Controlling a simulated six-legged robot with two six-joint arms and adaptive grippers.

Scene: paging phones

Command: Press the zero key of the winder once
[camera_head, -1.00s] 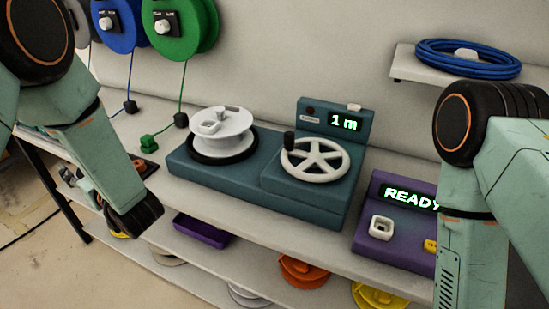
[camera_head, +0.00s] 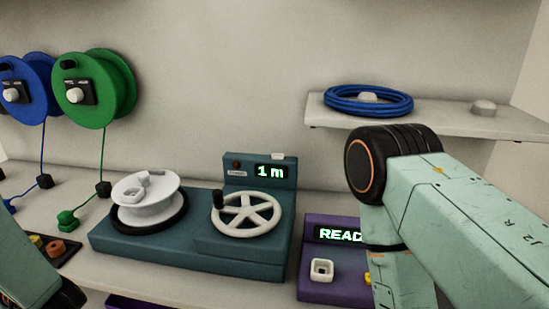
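The teal winder (camera_head: 150,247) stands on the bench, with a white spool (camera_head: 147,200) on its left part and a white spoked handwheel (camera_head: 246,215) with a dark knob on its right part. Its raised back panel has a display (camera_head: 271,171) reading "1 m". A small pale key (camera_head: 278,156) sits on the panel's top edge, and a small dark red round spot (camera_head: 236,165) is on its face above a tiny label I cannot read. Neither gripper is in view; only parts of my arms show, at the lower left and the right.
A purple device (camera_head: 320,288) with a white square key stands right of the winder, partly hidden by my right arm. A shelf (camera_head: 440,122) with a blue cable coil (camera_head: 368,99) is above. Blue and green reels (camera_head: 90,90) hang at left; a green plug (camera_head: 67,219) lies on the bench.

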